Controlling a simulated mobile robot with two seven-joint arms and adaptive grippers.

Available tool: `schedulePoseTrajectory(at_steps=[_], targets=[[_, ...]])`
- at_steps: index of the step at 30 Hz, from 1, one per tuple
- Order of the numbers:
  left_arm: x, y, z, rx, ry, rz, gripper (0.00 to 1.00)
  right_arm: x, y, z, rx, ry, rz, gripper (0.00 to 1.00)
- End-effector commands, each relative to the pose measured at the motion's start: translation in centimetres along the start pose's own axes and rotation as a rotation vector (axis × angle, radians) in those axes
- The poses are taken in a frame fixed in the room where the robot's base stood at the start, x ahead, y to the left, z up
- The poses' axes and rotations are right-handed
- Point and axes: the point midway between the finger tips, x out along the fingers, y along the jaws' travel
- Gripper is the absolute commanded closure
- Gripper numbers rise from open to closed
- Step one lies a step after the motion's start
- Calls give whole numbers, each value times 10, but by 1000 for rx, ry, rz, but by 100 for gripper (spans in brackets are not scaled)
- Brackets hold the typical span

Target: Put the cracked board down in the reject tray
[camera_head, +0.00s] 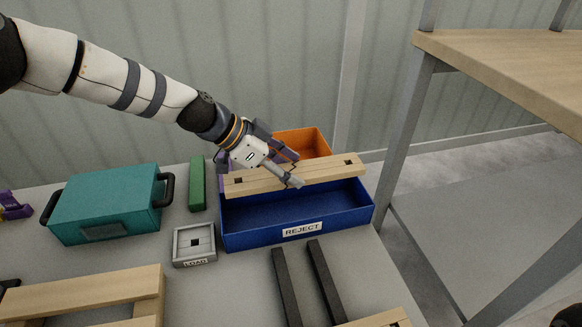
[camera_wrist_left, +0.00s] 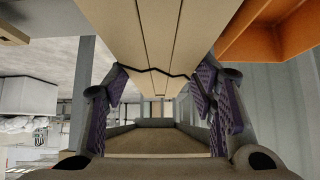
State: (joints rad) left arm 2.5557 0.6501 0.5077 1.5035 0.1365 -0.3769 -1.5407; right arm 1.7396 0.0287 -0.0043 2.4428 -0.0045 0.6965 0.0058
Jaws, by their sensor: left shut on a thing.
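The cracked board (camera_head: 325,171) is a pale wooden plank with a dark square mark near each end. My left gripper (camera_head: 290,172) is shut on it near its middle. In the left wrist view the board (camera_wrist_left: 158,40) runs between the purple-padded fingers (camera_wrist_left: 158,95), with a jagged dark crack across it. The reject tray (camera_head: 298,237) is a blue open box labelled REJECT. The board lies level over the tray's back part, spanning nearly its width; I cannot tell whether it touches the rim.
An orange bin (camera_head: 311,141) stands behind the tray. A green block (camera_head: 197,184), a teal case (camera_head: 108,203) and a grey LOAD fixture (camera_head: 194,246) are to its left. Two dark bars (camera_head: 323,278) lie in front. A wooden-topped bench (camera_head: 510,62) stands at right.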

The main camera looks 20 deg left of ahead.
Motion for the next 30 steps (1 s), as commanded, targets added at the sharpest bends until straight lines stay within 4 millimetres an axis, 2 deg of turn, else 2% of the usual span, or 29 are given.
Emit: schedulePoseTrajectory(at_steps=[5,18,30], targets=[[3,0,4,-2,1,0,83,3,0,0,0,-4,0,60],[38,1,39,-3,0,2,83,33,0,-6,0,-41,2,60],[40,0,40,0,2,-1,83,35,0,-7,0,-44,2,60]])
